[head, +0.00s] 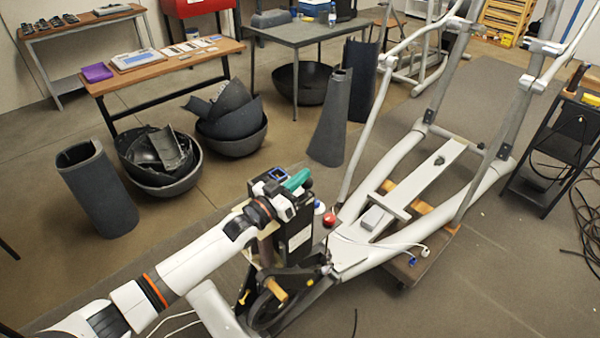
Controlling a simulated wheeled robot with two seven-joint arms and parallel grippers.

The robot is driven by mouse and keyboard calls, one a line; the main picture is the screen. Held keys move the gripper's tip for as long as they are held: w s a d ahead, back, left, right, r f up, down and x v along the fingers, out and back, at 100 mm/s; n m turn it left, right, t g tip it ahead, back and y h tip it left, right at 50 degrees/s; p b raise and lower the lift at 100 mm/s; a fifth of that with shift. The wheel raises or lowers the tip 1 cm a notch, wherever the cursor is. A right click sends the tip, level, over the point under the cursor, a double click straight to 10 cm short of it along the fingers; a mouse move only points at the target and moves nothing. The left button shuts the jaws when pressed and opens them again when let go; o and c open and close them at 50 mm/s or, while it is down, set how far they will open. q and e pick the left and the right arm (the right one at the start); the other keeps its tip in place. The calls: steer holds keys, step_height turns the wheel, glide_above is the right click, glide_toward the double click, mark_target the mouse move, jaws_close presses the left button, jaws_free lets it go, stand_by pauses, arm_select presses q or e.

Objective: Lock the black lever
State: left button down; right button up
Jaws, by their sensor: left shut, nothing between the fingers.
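My left gripper (299,182) is at the end of the white arm that comes in from the lower left. It is over the top of a black box-shaped unit (296,235) at the near end of the grey elliptical machine (412,183). Its fingers are small here and look shut and empty. I cannot clearly pick out the black lever; my wrist and gripper cover part of the unit's top. A teal piece shows at the gripper, and I cannot tell whether it belongs to it. My right gripper is not in view.
A red knob (329,220) and white cable lie beside the unit. The machine rests on a wheeled wooden dolly (425,262). Bowls of dark shells (232,142) and a dark tube (98,190) stand on the floor left. A black cart (545,165) is at right.

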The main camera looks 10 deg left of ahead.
arm_select(q)
steer(key=shift+f, duration=0.2)
steer(key=r+p, duration=0.1)
steer(key=r, duration=0.1)
steer(key=r+p, duration=0.1)
steer(key=w+r+p, duration=0.1)
steer(key=r+p, duration=0.1)
steer(key=shift+r, duration=0.3)
steer(key=shift+s+a+f+b, duration=0.35)
steer(key=shift+s+f+b, duration=0.15)
steer(key=shift+s+f, duration=0.1)
steer(key=shift+s+a+f+b, duration=0.3)
steer(key=shift+s+f+b, duration=0.15)
steer(key=shift+f, duration=0.15)
steer(key=r+b+v, duration=0.1)
steer(key=v, duration=0.6)
steer(key=shift+s+a, duration=0.15)
steer(key=shift+s, duration=0.15)
steer(key=shift+f, duration=0.15)
